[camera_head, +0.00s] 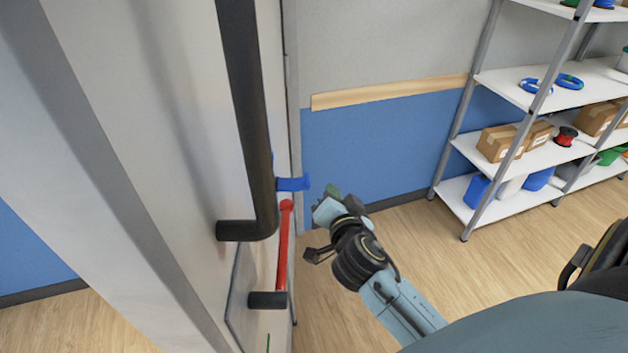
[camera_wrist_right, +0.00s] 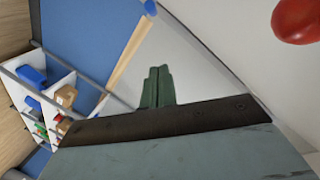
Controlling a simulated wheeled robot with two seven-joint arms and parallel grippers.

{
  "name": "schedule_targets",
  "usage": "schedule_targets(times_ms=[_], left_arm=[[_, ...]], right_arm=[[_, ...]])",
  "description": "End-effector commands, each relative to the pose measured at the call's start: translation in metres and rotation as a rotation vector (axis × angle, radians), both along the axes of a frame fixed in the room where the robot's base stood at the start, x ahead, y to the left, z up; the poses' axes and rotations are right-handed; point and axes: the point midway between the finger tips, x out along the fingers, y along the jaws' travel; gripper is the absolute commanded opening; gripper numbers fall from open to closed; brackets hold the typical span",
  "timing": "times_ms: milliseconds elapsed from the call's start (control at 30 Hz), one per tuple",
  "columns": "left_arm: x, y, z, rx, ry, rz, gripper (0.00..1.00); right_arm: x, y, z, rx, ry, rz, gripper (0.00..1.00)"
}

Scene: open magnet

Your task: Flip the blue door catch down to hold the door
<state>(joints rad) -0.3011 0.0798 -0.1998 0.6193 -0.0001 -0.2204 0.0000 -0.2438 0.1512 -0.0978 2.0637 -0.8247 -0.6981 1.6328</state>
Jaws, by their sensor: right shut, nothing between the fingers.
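The blue door catch (camera_head: 293,184) sticks out sideways from the door's (camera_head: 180,100) edge, beside the black handle (camera_head: 250,130). Its blue tip also shows at the top of the right wrist view (camera_wrist_right: 150,7). My right gripper (camera_head: 333,192) is shut and empty, just right of the catch and slightly lower, apart from it in the head view. Its green fingers are together in the right wrist view (camera_wrist_right: 157,86). A red bar with a round knob (camera_head: 286,206) stands below the catch; the red knob shows large in the right wrist view (camera_wrist_right: 295,20). My left gripper is not in view.
A metal shelf unit (camera_head: 500,155) with boxes, spools and bins stands at the right. A wooden strip (camera_head: 390,92) runs along the blue and grey wall behind. The wood floor (camera_head: 400,240) between door and shelves is clear.

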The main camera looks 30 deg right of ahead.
Motion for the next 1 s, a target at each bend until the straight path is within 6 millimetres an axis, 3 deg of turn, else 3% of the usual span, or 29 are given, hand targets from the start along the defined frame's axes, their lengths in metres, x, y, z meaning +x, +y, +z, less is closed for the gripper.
schedule_targets(times_ms=[600,700,1000], left_arm=[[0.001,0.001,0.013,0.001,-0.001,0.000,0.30],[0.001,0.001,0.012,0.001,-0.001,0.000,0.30],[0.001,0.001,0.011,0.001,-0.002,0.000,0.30]], right_arm=[[0.092,-0.036,-0.021,-0.002,0.003,0.001,0.00],[0.096,-0.026,-0.036,0.000,0.004,0.002,0.00],[0.101,-0.016,-0.050,0.000,0.001,0.001,0.00]])
